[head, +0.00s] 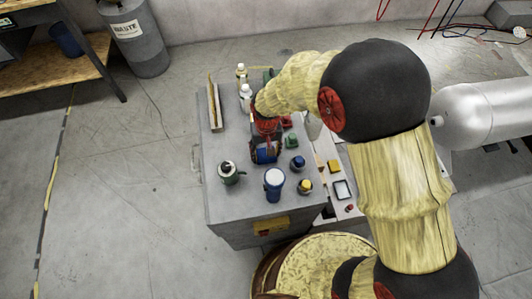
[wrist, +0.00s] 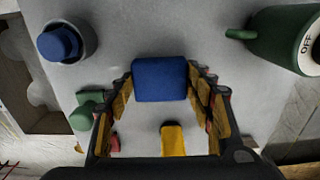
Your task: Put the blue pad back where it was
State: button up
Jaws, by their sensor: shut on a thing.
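The blue pad (wrist: 160,80) is a rounded block held between the fingers of my gripper (wrist: 160,85) in the wrist view. Both fingers touch its sides. In the head view my gripper (head: 265,148) is low over the grey cabinet top, with the blue pad (head: 262,156) at its tips. I cannot tell whether the pad touches the surface.
White bottles (head: 245,92) stand behind. A bare strip lies along the left edge.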

jog(key=shift+f, duration=0.1)
jog(key=o, duration=1.2)
jog(key=d+r+t+p, duration=0.1)
jog(key=d+r+p, duration=0.15)
jog(key=r, duration=0.85)
jog(key=d+r+p, duration=0.2)
jog(key=d+r, duration=0.1)
jog(key=r, duration=0.7)
jog(key=s+d+r+m+t, duration=0.1)
jog(key=s+d+r, duration=0.4)
jog(key=s+d+r+m+t, duration=0.1)
jog(key=s+d+r+t, duration=0.1)
jog(key=s+d+r, duration=0.3)
jog(key=s+d+r+m+t, duration=0.1)
jog(key=s+d+r, duration=0.4)
jog(key=d+r, duration=0.1)
jog(key=shift+s+d+r, duration=0.1)
jog(key=shift+s+r, duration=0.1)
jog(key=shift+r, duration=0.05)
